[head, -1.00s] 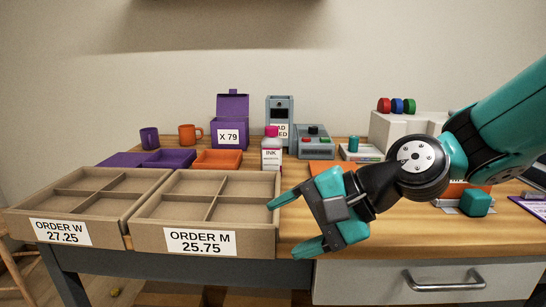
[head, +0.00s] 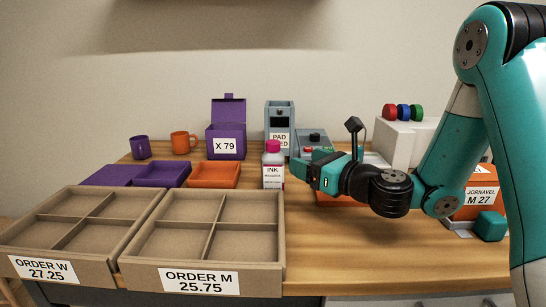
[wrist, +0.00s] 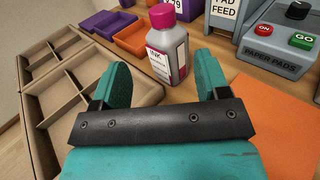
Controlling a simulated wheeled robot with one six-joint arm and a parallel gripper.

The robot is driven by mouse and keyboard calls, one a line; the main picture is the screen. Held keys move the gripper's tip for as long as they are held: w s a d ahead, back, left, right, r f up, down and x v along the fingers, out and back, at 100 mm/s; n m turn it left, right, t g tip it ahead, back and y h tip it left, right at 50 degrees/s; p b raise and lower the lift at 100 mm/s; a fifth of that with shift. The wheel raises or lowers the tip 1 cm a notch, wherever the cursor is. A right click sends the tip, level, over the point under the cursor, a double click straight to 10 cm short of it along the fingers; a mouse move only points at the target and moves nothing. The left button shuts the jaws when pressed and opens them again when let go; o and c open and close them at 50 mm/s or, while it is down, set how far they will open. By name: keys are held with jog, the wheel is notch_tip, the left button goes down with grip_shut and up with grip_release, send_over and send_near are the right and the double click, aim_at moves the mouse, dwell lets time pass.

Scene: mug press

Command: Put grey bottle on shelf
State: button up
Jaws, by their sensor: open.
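The one bottle I see is the ink bottle (head: 273,170), pale grey-white with a magenta cap and an "INK MAGENTA" label. It stands upright on the table behind the order M tray. It also shows in the wrist view (wrist: 170,52), just beyond and between my finger tips. My gripper (head: 308,169) is open and empty, to the right of the bottle and pointing left at it. In the wrist view, its two teal fingers (wrist: 163,80) are spread apart with a gap before the bottle. No shelf is clearly visible; a dark shape crosses the wall's top edge.
The order W tray (head: 72,225) and order M tray (head: 150,250) fill the front left. An orange bin (head: 215,176) is left of the bottle. The pad feed unit (head: 280,115) and paper pads machine (wrist: 275,50) stand behind. The table's front middle is clear.

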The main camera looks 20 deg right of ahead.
aim_at(279, 146)
jog(key=p+x, duration=0.1)
jog(key=x, duration=0.4)
jog(key=shift+w+a, duration=0.1)
jog(key=shift+w, duration=0.2)
jog(key=p+x, duration=0.1)
jog(key=x, duration=0.1)
jog(key=r+p+x, duration=0.1)
jog(key=x, duration=0.1)
jog(key=shift+w, duration=0.45)
jog(key=shift+w+a+f, duration=0.15)
jog(key=shift+w, duration=0.15)
grip_shut()
